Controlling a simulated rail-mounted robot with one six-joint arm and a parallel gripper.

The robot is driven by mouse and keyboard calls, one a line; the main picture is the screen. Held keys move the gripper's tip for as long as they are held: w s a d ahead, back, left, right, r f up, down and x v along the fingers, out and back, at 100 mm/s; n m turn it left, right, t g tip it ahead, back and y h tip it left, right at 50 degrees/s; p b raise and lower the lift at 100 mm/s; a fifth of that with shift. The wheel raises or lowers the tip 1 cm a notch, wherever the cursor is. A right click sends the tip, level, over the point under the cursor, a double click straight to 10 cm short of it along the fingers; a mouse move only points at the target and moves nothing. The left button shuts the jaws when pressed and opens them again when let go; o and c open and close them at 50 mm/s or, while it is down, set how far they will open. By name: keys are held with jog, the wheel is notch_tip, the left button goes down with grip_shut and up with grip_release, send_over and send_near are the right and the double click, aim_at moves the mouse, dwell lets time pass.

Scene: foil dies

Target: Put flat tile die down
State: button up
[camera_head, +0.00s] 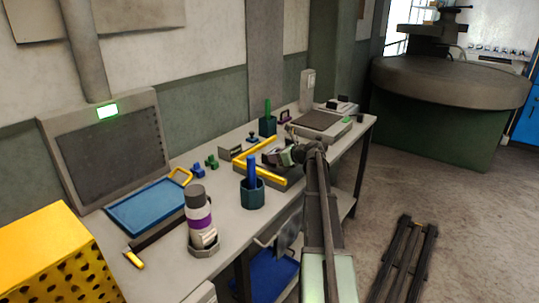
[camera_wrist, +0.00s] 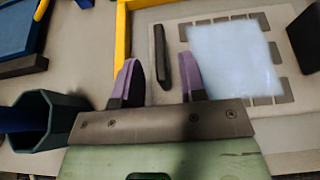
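My gripper (camera_wrist: 160,78) has two purple fingers, spread apart, over a light grey plate (camera_wrist: 285,118). A dark grey narrow bar (camera_wrist: 161,57) stands or lies between the fingers, with a visible gap on each side. It may be the flat tile die seen edge-on; I cannot tell for sure. A pale blue-white square sheet (camera_wrist: 236,60) lies on the plate just right of the fingers, with grey rectangular marks around it. In the head view my gripper (camera_head: 284,156) is low over the workbench beside the yellow L-shaped fence (camera_head: 247,152); its fingers are small there.
A teal hexagonal cup (camera_head: 252,195) with a blue tool stands close to my gripper's left; it also shows in the wrist view (camera_wrist: 62,112). A dark block (camera_wrist: 306,38) is at the right. A blue tray (camera_head: 148,204), a purple-banded bottle (camera_head: 199,215) and small blocks stand on the bench (camera_head: 222,259).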

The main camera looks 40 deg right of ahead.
jog(key=p+v, duration=0.2)
jog(key=v, duration=0.5)
jog(key=shift+s+r, duration=0.2)
jog(key=shift+s, duration=0.05)
jog(key=shift+s+d, duration=0.1)
jog(key=shift+d, duration=0.05)
dwell(0.6)
